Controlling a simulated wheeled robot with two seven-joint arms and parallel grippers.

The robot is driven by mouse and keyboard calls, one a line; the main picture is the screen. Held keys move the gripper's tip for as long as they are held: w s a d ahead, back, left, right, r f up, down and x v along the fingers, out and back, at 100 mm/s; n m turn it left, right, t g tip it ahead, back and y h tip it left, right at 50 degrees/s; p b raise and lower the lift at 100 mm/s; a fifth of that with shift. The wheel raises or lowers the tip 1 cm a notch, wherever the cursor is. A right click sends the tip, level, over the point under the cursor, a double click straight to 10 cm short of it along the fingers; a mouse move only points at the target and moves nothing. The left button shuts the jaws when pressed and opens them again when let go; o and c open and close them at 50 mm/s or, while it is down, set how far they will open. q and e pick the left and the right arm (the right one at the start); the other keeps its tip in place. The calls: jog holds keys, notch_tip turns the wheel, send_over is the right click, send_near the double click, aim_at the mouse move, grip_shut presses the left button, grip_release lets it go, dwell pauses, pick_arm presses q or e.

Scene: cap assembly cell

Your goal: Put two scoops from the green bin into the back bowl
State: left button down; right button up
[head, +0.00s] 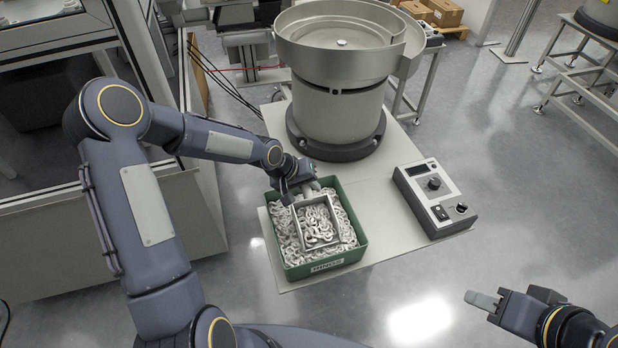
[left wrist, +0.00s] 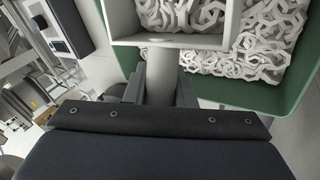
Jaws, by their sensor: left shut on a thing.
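The green bin (head: 325,268) stands on the light table, full of pale ring-like parts, with a label on its front wall. My left gripper (head: 301,191) is over the bin's back edge, shut on the handle of a square metal scoop (head: 318,222). The scoop is down among the parts and holds several of them. In the left wrist view the scoop (left wrist: 172,40) and its handle run up between the fingers (left wrist: 160,85). The back bowl (head: 340,45) is a large round metal bowl on a grey drum behind the bin. My right gripper (head: 483,300) is at the lower right, away from the bin.
A control box (head: 435,198) with knobs sits right of the bin on the table (head: 385,215). A machine frame (head: 150,100) stands at the left. The table between bin and control box is clear.

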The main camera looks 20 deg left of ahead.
pick_arm(q)
jog(key=g+p, duration=0.1)
jog(key=w+a+r+h+p, duration=0.1)
jog(key=p, duration=0.1)
jog(key=shift+w+n+g, duration=0.2)
jog(key=shift+n+g, duration=0.2)
jog(key=shift+g+h, duration=0.4)
jog(key=shift+g, duration=0.1)
jog(key=shift+w+a+r+p, duration=0.25)
jog(key=shift+w+r+p, duration=0.25)
jog(key=shift+r, duration=0.5)
jog(key=shift+w+a+r+p, duration=0.3)
jog(key=shift+r+p, duration=0.3)
jog(key=shift+r, duration=0.4)
jog(key=shift+w+a+r+p, duration=0.2)
jog(key=shift+w+r+p, duration=0.3)
jog(key=shift+r, duration=0.5)
jog(key=shift+s, duration=0.1)
